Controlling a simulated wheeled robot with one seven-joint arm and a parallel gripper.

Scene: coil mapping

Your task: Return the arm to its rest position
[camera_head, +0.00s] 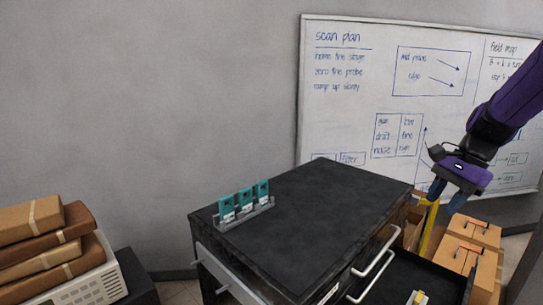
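My purple arm reaches in from the upper right, and my gripper (447,196) hangs at its end, pointing down. Its two blue fingers look spread apart, with no object clearly held between them. The gripper is right of the black cabinet (310,205) and above or behind the open drawer (440,278) in the picture. A yellow post-like thing (430,232) shows just below the fingers. I cannot tell whether they touch it.
Several teal-and-white pieces stand in a clear rack (245,214) on the cabinet top. Cardboard boxes (470,245) stand behind the drawer. A whiteboard (345,120) is on the wall. Brown parcels (45,240) lie on a light device (90,287) at left. The rest of the cabinet top is clear.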

